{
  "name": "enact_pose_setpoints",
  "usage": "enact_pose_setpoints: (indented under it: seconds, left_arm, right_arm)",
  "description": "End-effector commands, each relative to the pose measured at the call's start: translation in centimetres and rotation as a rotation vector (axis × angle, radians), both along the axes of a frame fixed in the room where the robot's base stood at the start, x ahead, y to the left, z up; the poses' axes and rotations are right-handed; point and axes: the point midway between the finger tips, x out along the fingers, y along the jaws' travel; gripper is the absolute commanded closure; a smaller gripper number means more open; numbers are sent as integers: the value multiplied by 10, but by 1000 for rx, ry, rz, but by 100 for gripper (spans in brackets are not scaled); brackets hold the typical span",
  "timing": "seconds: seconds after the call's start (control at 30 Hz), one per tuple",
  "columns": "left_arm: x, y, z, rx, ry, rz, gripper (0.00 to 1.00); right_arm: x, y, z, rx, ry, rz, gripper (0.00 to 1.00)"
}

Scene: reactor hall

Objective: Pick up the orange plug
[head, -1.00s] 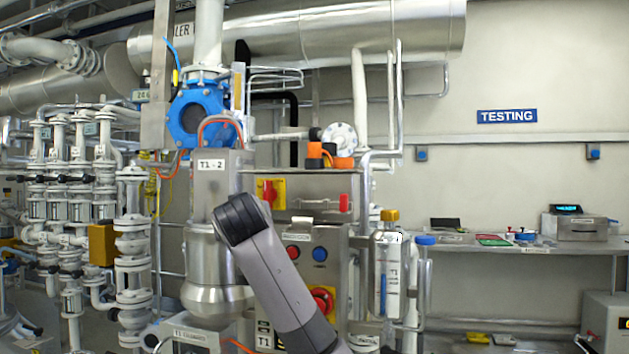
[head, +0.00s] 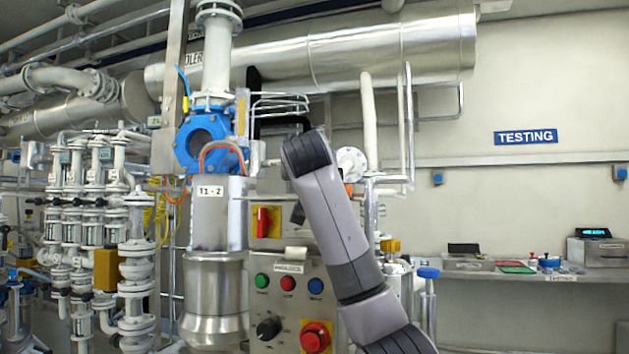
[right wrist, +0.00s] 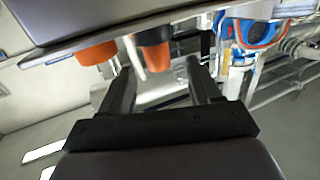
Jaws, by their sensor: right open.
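In the right wrist view, two orange pieces show near the top edge, against a grey shelf (right wrist: 120,25). One orange piece (right wrist: 97,53) is left of my fingers. The other, an orange plug with a dark end (right wrist: 153,55), lies in line with the gap between the fingertips, beyond them. I cannot tell which is the task's plug. My right gripper (right wrist: 158,70) is open, with nothing between its fingers. In the head view, my arm covers the shelf area where the orange pieces were visible, and its gripper is hidden. My left gripper is not in view.
A blue valve (head: 203,140) and a steel vessel labelled T1-2 (head: 217,215) stand left of my arm. A control panel with buttons (head: 290,265) is below it. White pipes (head: 368,120) rise just right. A bench (head: 500,270) stands further right.

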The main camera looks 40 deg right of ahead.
Motion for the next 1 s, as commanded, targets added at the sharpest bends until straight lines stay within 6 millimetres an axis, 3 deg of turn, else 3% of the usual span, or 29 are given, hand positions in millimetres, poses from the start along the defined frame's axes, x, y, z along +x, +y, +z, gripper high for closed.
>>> enact_pose_setpoints:
  seconds: [0.4, 0.7, 0.73, 0.9, 1.0]
  left_arm:
    - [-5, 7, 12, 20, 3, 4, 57]
    - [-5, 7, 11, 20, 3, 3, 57]
    - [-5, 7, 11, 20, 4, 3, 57]
    - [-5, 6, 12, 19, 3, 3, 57]
    - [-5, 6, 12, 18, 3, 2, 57]
  right_arm:
    - [33, -36, 6, 1, 0, -2, 37]
    - [36, -39, 4, 0, -1, 0, 37]
    - [36, -39, 4, 0, -1, 0, 40]
    - [36, -39, 4, 1, -1, -1, 92]
    - [36, -38, 4, 0, -1, -1, 93]
